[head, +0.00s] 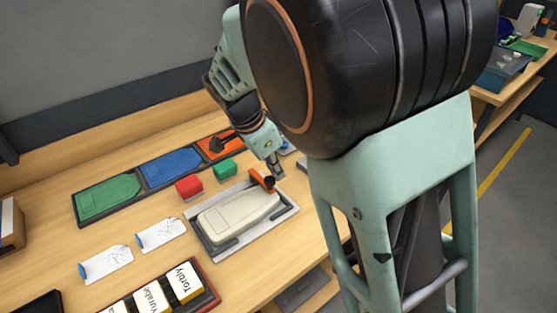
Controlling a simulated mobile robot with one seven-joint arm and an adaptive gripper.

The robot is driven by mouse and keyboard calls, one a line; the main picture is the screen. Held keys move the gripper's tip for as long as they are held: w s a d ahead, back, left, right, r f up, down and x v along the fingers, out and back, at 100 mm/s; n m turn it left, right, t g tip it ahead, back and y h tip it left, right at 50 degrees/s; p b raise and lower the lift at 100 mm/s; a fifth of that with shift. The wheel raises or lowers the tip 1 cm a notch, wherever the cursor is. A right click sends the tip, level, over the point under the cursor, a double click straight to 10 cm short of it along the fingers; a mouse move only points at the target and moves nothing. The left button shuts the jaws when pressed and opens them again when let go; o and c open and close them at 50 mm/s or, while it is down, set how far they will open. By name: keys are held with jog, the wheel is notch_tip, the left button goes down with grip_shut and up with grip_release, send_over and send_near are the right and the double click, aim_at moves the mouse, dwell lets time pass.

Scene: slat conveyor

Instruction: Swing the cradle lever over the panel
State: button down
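A cream panel (236,216) lies flat in a grey cradle (217,254) on the wooden bench. The cradle lever (260,179) is orange with a dark end and stands at the panel's far right end. Its exact angle is hard to tell; most of the panel's top is uncovered. My gripper (275,169) points down right beside the lever, at the far right end of the cradle. The fingers are small and partly dark here, so I cannot tell whether they touch the lever or how far apart they are.
Behind the cradle stand a red block (189,187) and a green block (226,170). Farther back is a row of green (108,195), blue (170,166) and orange (218,147) trays. Two white tags (160,234) lie to the left. A rack of lettered tiles (186,282) is in front.

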notch_tip(320, 180, up, 10)
jog(key=shift+w+d, duration=0.15)
jog(key=shift+d, duration=0.1)
dwell(0.6)
